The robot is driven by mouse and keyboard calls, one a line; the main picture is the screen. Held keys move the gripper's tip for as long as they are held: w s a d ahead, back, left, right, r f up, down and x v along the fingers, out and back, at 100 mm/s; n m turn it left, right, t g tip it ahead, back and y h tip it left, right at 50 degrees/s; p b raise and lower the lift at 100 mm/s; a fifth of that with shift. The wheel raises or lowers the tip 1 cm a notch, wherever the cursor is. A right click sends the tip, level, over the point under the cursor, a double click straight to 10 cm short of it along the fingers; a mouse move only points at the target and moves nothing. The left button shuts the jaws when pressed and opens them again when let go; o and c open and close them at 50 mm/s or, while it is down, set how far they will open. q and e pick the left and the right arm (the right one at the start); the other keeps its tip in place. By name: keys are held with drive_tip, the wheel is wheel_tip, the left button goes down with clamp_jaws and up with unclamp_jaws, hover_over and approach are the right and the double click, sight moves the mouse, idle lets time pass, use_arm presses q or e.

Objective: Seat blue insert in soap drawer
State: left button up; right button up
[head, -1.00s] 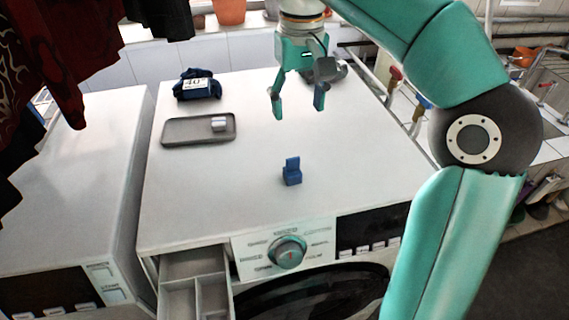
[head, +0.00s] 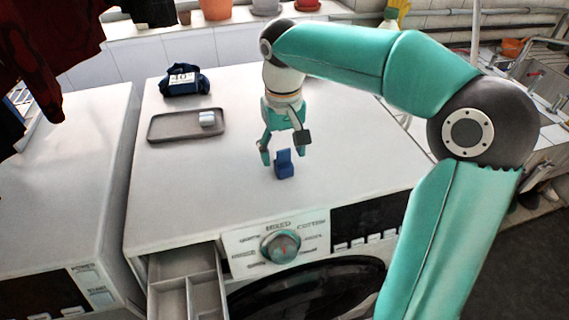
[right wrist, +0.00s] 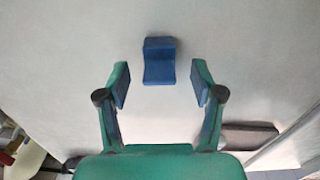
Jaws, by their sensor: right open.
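The small blue insert (head: 284,166) stands on the white top of the washing machine, behind the dial; it also shows in the right wrist view (right wrist: 159,61). My right gripper (head: 283,157) is open and empty, pointing down just behind and above the insert. In the right wrist view, its fingertips (right wrist: 160,88) are spread, with the insert ahead of the gap between them. The soap drawer (head: 187,284) is pulled out at the machine's front left and shows divided, empty-looking compartments. My left gripper is not in view.
A grey tray (head: 160,135) with a small white block (head: 207,119) lies at the back left of the top. A dark blue labelled bundle (head: 185,82) sits behind it. The dial (head: 281,246) sticks out at the front. The top between tray and drawer is clear.

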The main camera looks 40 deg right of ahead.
drive_tip(key=shift+s+f, duration=0.1)
drive_tip(key=shift+f, duration=0.75)
drive_tip(key=c, duration=1.2)
drive_tip(key=shift+r, duration=0.1)
drive_tip(key=shift+c, duration=0.2)
